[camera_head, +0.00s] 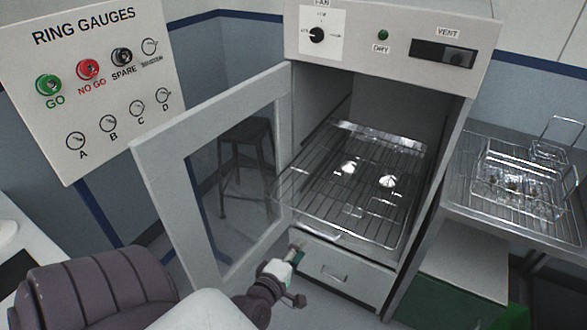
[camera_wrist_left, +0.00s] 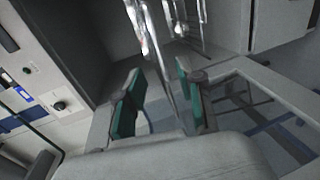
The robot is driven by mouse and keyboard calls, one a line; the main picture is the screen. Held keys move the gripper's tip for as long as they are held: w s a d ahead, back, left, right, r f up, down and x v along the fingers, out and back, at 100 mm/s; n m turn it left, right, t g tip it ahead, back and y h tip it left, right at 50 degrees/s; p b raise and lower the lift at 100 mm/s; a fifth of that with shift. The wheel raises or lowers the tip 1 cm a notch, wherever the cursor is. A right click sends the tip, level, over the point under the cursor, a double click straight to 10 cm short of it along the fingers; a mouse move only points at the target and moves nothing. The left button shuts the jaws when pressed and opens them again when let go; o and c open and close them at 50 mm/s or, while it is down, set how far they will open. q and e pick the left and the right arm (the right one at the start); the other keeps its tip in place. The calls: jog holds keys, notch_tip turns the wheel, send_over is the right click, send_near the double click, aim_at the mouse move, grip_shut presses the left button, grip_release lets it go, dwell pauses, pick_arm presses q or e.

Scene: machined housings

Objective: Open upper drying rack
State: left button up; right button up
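The upper drying rack (camera_head: 340,205) is a wire shelf standing partly out of the open drying cabinet (camera_head: 420,120), with its front end past the cabinet opening. Two bright shiny spots show on it. My left gripper (camera_head: 295,270) is just below and in front of the rack's front left corner. In the left wrist view the green finger pads of the gripper (camera_wrist_left: 160,103) are apart, and the blurred rack wires (camera_wrist_left: 160,50) show beyond and between them. I see no firm contact with the rack. My right gripper is not in view.
The glass cabinet door (camera_head: 160,170) stands open to the left of the rack. A closed drawer (camera_head: 340,272) is below. A side table (camera_head: 470,205) on the right holds a wire basket (camera_head: 515,185). A stool (camera_head: 245,160) shows behind the door glass.

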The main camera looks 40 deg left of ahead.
pick_arm(q)
jog(key=v, duration=0.2)
jog(key=shift+s, duration=0.25)
jog(key=shift+f, duration=0.1)
jog(key=s+d+f+m+g+h+b, duration=0.1)
jog(key=s+d+f+m+g, duration=0.2)
jog(key=f, duration=0.8)
jog(key=s+d+f+m+g+h, duration=0.25)
jog(key=d+f+m, duration=0.2)
jog(key=f, duration=0.55)
jog(key=s+d+f+m+g+h+b, duration=0.1)
jog(key=s+d+f+m+g, duration=0.25)
jog(key=f, duration=0.75)
jog(key=s+f+m+g, duration=0.2)
jog(key=s+f+m, duration=0.4)
jog(key=s, duration=0.5)
jog(key=s+a+f+m+g+b, duration=0.1)
jog(key=s+f+m+g, duration=0.2)
jog(key=s+f+m, duration=0.3)
jog(key=s+f, duration=0.2)
jog(key=s, duration=0.3)
jog(key=shift+s+a+f+y, duration=0.2)
jog(key=shift+f+y, duration=0.1)
jog(key=shift+y, duration=0.05)
